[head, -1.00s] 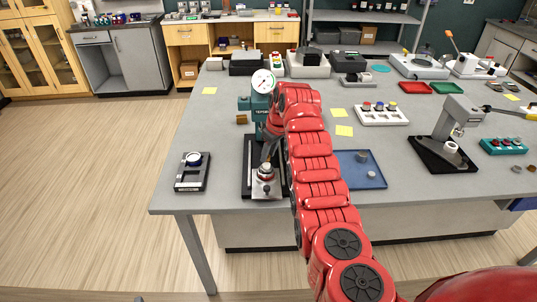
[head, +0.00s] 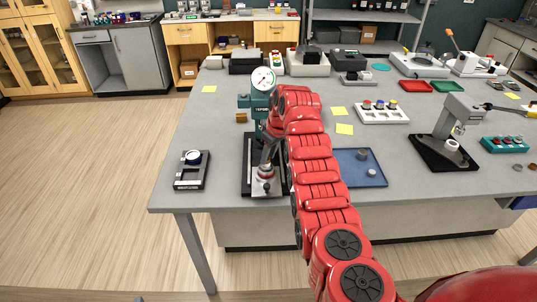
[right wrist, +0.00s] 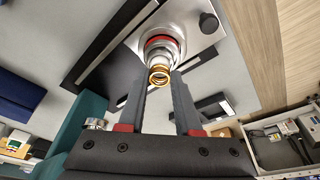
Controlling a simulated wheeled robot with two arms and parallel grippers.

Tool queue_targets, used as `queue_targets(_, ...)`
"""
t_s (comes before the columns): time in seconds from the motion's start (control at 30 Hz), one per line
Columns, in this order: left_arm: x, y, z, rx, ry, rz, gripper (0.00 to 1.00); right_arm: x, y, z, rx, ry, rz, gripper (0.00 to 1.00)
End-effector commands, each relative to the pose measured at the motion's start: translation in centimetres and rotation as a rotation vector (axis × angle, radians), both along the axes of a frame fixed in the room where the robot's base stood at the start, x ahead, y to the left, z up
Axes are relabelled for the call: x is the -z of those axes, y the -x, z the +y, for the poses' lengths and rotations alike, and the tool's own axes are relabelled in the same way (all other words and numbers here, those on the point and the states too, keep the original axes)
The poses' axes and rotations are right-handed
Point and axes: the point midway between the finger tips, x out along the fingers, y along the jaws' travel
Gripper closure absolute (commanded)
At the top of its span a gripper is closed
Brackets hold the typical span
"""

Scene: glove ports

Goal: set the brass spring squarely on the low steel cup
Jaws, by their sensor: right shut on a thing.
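The brass spring (right wrist: 159,76) shows in the right wrist view as a small gold coil between the fingertips of my right gripper (right wrist: 160,84), which is shut on it. Beyond the spring is a round steel fitting with a red ring, which looks like the low steel cup (right wrist: 165,43), on a bright steel plate. The spring overlaps the cup's near edge in this view; I cannot tell whether they touch. In the head view my right gripper (head: 268,155) is just above the cup (head: 265,174), and the spring cannot be made out. My left gripper is not in view.
A teal stand with a white dial gauge (head: 263,79) rises right behind my right gripper. A black fixture (head: 192,170) stands to the left and a blue tray (head: 374,180) to the right.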

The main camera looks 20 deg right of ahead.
Motion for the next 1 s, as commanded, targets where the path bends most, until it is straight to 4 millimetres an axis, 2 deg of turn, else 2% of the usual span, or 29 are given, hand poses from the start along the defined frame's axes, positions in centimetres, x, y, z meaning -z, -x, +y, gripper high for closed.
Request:
queue_targets(0.13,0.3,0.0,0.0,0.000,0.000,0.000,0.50,0.4,0.0,0.0,0.000,0.000,0.000,1.00)
queue_targets(0.17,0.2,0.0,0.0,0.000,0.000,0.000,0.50,0.3,0.0,0.0,0.000,0.000,0.000,0.62)
queue_targets(0.33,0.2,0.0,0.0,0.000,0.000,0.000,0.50,0.3,0.0,0.0,0.000,0.000,0.000,0.32)
queue_targets(0.63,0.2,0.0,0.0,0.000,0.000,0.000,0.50,0.3,0.0,0.0,0.000,0.000,-0.001,0.32)
queue_targets(0.73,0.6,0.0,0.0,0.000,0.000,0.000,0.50,-0.3,0.1,-0.1,0.001,0.000,-0.004,0.32)
queue_targets(0.87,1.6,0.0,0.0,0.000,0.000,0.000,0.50,-2.2,0.6,-0.4,0.001,0.001,-0.006,0.32)
queue_targets(1.0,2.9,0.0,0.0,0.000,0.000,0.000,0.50,-5.8,1.4,-0.9,0.001,0.001,-0.007,0.32)
